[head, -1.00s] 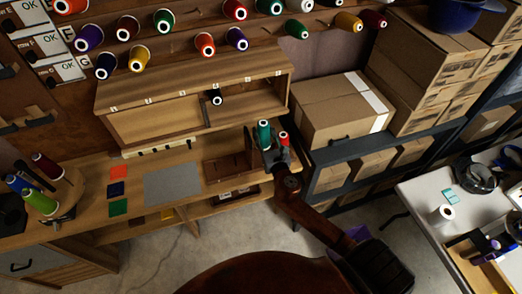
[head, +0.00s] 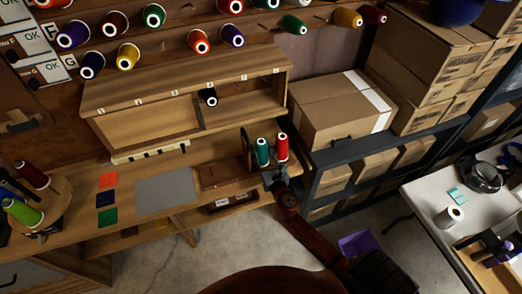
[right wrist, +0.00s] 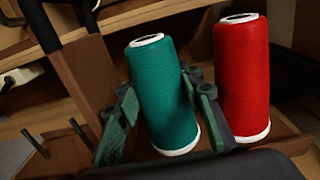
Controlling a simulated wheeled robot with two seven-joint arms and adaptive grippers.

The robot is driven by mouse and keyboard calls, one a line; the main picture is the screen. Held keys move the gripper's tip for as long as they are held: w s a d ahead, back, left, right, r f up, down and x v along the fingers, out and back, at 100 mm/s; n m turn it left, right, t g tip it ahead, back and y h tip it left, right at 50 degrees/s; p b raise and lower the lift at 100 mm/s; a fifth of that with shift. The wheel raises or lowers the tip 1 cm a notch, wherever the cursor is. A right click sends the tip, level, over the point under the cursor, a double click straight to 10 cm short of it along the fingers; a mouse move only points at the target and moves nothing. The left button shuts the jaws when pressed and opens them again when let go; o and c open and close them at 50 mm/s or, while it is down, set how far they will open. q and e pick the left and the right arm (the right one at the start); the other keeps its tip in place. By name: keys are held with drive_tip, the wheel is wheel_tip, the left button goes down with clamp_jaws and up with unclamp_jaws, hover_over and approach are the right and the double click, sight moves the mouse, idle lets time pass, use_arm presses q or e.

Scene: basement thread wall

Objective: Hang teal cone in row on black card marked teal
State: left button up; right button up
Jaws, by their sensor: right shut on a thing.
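The teal cone (head: 263,153) is upright, slightly tilted, in my right gripper (head: 267,167) near the right end of the bench. In the right wrist view the teal cone (right wrist: 164,95) sits between both green-padded fingers. A red cone (head: 281,148) stands close to its right; it also shows in the right wrist view (right wrist: 241,75). A row of coloured cones on wall pegs runs along the top, with a green cone (head: 153,15) among them. A dark card (head: 105,198) lies between orange and green cards; I cannot read any mark. My left gripper is out of view.
A wooden shelf unit (head: 190,85) with a small dark spool stands behind the bench. A grey mat (head: 166,192) lies on the bench. Cardboard boxes (head: 340,110) fill the right-hand rack. A round stand (head: 45,212) holds several cones at left.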

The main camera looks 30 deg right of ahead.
drive_tip(key=shift+f, duration=0.2)
drive_tip(key=o, duration=1)
drive_tip(key=shift+c, duration=0.2)
drive_tip(key=shift+r, duration=0.1)
drive_tip(key=shift+r, duration=0.15)
drive_tip(key=v, duration=1.2)
drive_tip(key=shift+d, duration=0.1)
